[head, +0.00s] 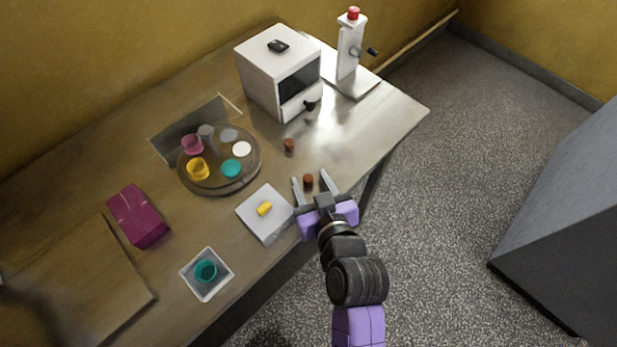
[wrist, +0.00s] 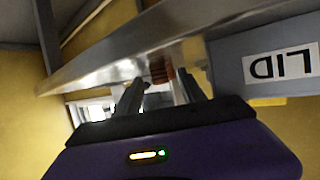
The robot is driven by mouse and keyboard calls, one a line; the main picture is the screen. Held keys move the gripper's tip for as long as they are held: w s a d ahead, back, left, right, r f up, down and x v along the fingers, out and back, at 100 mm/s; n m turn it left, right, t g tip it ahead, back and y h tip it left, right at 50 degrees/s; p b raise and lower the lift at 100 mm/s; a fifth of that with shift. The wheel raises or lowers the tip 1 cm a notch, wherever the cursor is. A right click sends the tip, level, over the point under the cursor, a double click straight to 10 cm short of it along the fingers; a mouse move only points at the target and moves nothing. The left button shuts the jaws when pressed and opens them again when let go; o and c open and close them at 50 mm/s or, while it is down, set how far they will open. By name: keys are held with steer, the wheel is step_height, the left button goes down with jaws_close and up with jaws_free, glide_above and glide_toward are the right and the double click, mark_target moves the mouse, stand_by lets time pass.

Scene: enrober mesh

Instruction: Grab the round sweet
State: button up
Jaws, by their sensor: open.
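Two small brown sweets stand on the steel table. One brown sweet (head: 308,181) shows between the fingers of my gripper (head: 309,176) in the head view. The other brown sweet (head: 289,145) stands farther back, toward the white machine. From this height I cannot tell their shapes apart well. In the wrist view a reddish-brown ridged piece (wrist: 160,70) shows between the spread fingers of my gripper (wrist: 160,80), near the table edge. The fingers are open, one on each side of the near sweet; I see no clear contact.
A white square plate (head: 254,226) with a yellow piece lies left of my gripper. A round tray (head: 183,180) with several cups, a purple box (head: 139,216), a white machine (head: 265,75) and a grey part labelled LID (wrist: 229,75) are around.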

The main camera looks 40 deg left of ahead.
jaws_close()
steer(key=shift+r, duration=0.1)
